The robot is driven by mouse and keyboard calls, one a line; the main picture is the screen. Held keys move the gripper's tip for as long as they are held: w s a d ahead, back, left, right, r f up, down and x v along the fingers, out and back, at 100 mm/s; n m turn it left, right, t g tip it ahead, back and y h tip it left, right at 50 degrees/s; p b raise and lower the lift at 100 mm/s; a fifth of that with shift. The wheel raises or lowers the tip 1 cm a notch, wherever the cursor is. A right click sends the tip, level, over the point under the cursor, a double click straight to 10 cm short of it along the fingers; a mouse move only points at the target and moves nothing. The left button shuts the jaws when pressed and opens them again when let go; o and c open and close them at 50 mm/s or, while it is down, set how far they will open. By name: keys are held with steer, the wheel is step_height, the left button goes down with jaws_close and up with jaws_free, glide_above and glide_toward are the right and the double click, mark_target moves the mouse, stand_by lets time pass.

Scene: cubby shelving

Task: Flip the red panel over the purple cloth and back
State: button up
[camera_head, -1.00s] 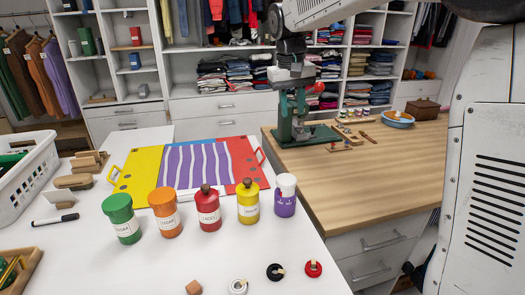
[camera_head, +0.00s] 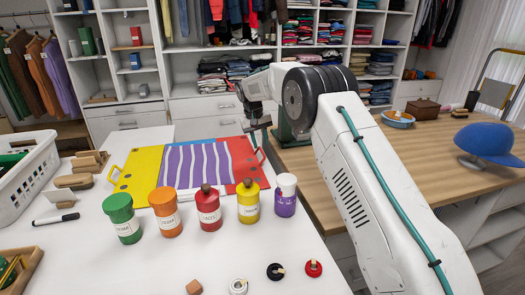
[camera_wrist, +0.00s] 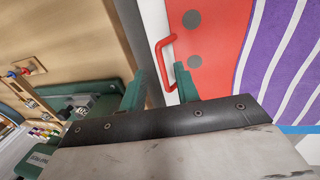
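The red panel (camera_head: 243,157) lies flat at the right end of a board on the white table. It has a red handle (camera_head: 262,157) on its right edge. The purple cloth (camera_head: 180,165), with white wavy stripes, lies flat and uncovered left of it. A yellow panel (camera_head: 137,172) is at the left end. My gripper (camera_head: 258,128) is above the panel's right edge, near the handle. In the wrist view its green fingers are apart and the gripper (camera_wrist: 157,78) is empty. The handle (camera_wrist: 165,62) shows just beyond and between the fingertips; I see no clear contact.
Several labelled jars, among them a red jar (camera_head: 209,210) and a purple jar (camera_head: 285,196), stand along the board's near side. A wooden counter (camera_head: 410,150) is at the right, with a blue cap (camera_head: 488,140) and a blue bowl (camera_head: 398,119). A white basket (camera_head: 25,175) stands left.

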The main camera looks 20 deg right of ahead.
steer(key=shift+d+f, duration=0.25)
steer(key=shift+f, duration=0.85)
steer(key=shift+d+f, duration=0.2)
steer(key=shift+f, duration=0.9)
jaws_close()
steer(key=shift+r, duration=0.2)
